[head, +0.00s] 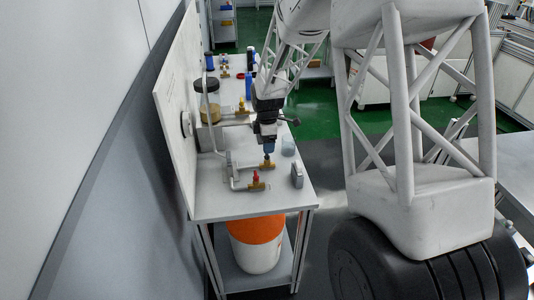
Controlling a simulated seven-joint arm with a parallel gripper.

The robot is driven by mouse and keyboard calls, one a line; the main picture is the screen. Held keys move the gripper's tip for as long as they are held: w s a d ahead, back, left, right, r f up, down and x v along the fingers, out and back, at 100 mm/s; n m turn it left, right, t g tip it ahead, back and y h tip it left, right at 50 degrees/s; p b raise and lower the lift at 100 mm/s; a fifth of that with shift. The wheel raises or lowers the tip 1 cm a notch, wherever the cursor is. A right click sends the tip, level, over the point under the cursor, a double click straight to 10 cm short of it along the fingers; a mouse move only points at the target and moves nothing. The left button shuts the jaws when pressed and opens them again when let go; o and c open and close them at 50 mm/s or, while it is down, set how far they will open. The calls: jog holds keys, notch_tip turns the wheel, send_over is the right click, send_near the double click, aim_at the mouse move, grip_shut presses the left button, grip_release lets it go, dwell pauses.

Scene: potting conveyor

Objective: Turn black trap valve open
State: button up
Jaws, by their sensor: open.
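My gripper (269,150) points down over the front half of the white bench (215,205). It is open, with its fingertips at or just above a brass valve (267,165). The gripper covers most of that valve's handle, so I cannot tell its colour, its angle, or whether the fingers touch it. No handle that is clearly black shows, so I cannot be sure which is the black trap valve. A second brass valve with a red handle (256,177) sits nearer the front edge, apart from the gripper.
A brass valve with a yellow handle (241,106) and a jar of brown liquid (209,108) stand farther back. A small grey block (297,174) and a clear cup (288,147) are right of the gripper. An orange-and-white bucket (257,245) stands below. A white panel (172,95) borders the left.

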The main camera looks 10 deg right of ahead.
aim_at(267, 156)
jog(key=shift+f, duration=2.65)
jog(key=c, duration=0.9)
